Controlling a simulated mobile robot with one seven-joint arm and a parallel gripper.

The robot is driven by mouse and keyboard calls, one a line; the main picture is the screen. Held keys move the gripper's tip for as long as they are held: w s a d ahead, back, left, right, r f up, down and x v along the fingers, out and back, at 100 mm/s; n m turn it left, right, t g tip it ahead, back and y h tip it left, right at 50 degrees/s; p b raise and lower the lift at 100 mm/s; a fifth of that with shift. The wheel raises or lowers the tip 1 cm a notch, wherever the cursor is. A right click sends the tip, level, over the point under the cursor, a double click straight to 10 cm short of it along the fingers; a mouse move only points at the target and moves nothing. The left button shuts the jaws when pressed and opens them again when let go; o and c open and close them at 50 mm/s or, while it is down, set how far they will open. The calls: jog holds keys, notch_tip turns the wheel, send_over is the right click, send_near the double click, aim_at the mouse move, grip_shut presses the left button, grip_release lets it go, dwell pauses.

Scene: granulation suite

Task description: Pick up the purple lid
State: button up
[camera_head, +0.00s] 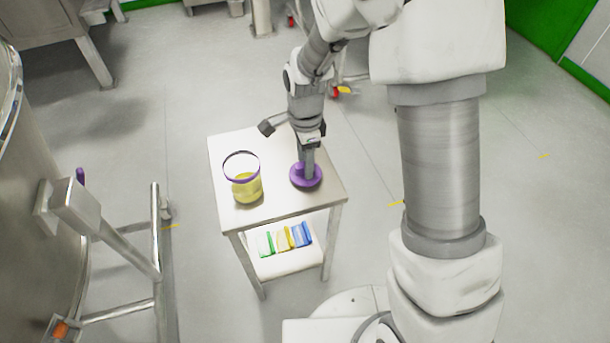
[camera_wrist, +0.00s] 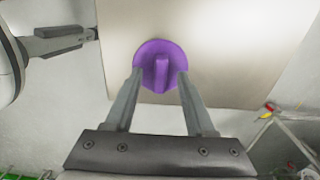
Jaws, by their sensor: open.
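The purple lid (camera_head: 315,183) lies flat on the small table's top, to the right of the container. It is round with a raised bar handle, and in the wrist view the lid (camera_wrist: 160,50) shows between and just beyond my fingers. My gripper (camera_head: 307,170) points down over the lid. In the wrist view my gripper (camera_wrist: 160,80) is open, with one finger on each side of the handle's near end. I cannot tell whether the fingers touch it.
A clear container (camera_head: 246,187) with yellow contents and a purple rim stands on the table (camera_head: 228,153) left of the lid. Coloured items (camera_head: 285,238) lie on the lower shelf. A large steel vessel (camera_head: 30,220) with a tubular frame (camera_head: 155,230) stands at left.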

jog(key=shift+f, duration=0.2)
jog(key=shift+c, duration=0.2)
grip_shut()
jog(key=shift+r, duration=0.1)
